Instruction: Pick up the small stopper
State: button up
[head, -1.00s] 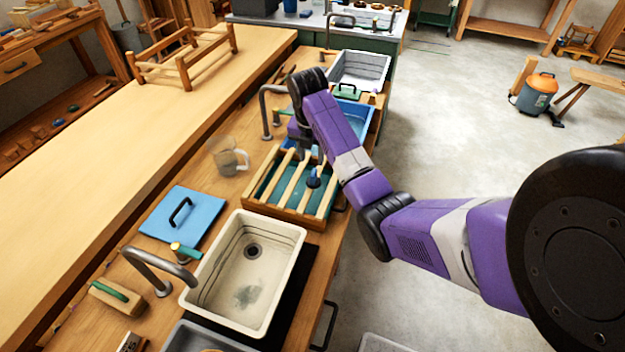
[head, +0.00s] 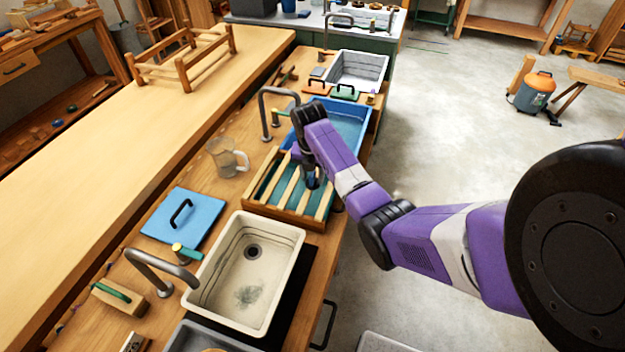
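The small stopper is most likely the small dark blue piece (head: 312,183) on the slatted wooden rack (head: 262,208). Only a little of it shows now, because the end of my arm is in front of it. My gripper (head: 309,176) points down at the rack, right at that piece. The fingers are small, dark and partly hidden, so I cannot tell whether they are open or shut, or whether they touch it.
A cream sink (head: 215,270) with a bent tap (head: 150,262) is nearest. A blue lid (head: 165,222) and a clear mug (head: 226,160) lie left of the rack. A blue basin (head: 352,125) and a grey sink (head: 360,70) stand beyond.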

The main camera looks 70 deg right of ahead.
grip_shut()
jog(key=shift+r, duration=0.15)
